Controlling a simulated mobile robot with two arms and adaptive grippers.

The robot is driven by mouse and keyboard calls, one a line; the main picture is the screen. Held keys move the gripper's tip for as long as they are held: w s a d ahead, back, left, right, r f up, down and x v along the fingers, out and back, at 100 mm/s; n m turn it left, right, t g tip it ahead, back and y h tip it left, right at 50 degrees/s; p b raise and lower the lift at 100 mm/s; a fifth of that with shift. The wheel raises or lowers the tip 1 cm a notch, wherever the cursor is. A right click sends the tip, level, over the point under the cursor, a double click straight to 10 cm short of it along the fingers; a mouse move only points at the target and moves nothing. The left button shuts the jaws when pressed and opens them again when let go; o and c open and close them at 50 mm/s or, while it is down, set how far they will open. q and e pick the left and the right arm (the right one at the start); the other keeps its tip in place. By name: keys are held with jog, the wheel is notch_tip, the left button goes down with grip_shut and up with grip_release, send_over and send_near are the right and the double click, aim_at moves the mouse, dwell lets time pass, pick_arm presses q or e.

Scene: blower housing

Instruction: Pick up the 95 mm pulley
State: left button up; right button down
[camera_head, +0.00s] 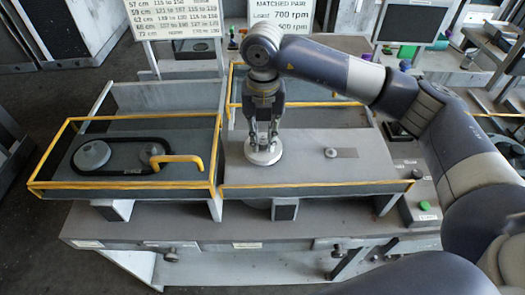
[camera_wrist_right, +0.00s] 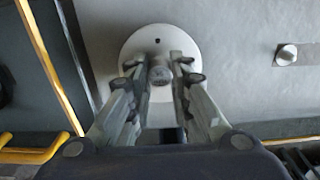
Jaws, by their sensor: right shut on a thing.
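A pale round pulley (camera_head: 264,155) is in the right-hand, yellow-edged bay of the bench in the head view. In the right wrist view the pulley (camera_wrist_right: 135,45) is a white disc with a raised hub and a small dark hole. My right gripper (camera_head: 263,142) comes down from above, its fingers shut on the hub. The fingers (camera_wrist_right: 161,75) stand on both sides of the hub in the wrist view. I cannot tell whether the disc touches the bay floor. No size marking is readable on it. My left gripper is not in view.
The left bay holds a larger grey pulley (camera_head: 91,156) and a smaller one (camera_head: 152,153) joined by a black belt, with a yellow handle (camera_head: 180,160). A small shaft stub (camera_head: 331,152) stands right of my gripper. Yellow rails (camera_head: 320,187) edge the bays. Signs stand behind.

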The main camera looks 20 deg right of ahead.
jog(key=shift+r+p, duration=1.2)
jog(key=shift+r, duration=1.35)
jog(key=s+a+r, duration=0.2)
jog(key=s, duration=0.6)
jog(key=shift+s+a, duration=0.25)
jog(key=shift+s, duration=0.1)
jog(key=shift+f, duration=0.1)
